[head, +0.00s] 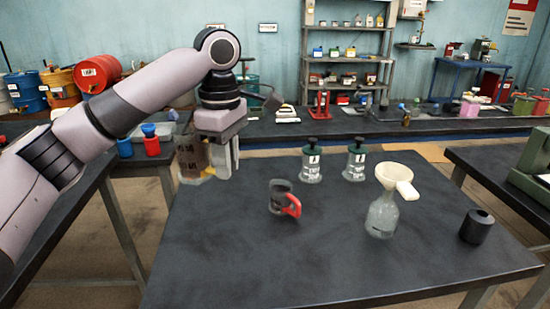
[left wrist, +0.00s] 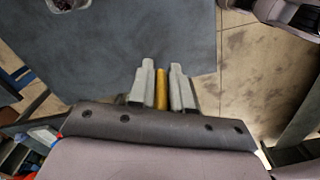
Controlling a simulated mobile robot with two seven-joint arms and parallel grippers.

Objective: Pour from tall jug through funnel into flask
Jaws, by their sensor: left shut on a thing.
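A tall jug (head: 192,158) with a brownish, see-through body and a dark label is at the left, above the table's back left corner. My left gripper (head: 226,165) is shut on it, at the jug's right side. In the left wrist view the gripper's fingers (left wrist: 161,88) close on a narrow yellow part (left wrist: 161,90), likely the jug's handle; the rest of the jug is hidden there. The clear flask (head: 382,215) stands upright at the table's right. A cream funnel (head: 390,174) sits in its mouth, with its handle toward the lower right. My right gripper is not in view.
A black cylinder (head: 477,227) is right of the flask. The dark table's (head: 240,265) front is clear.

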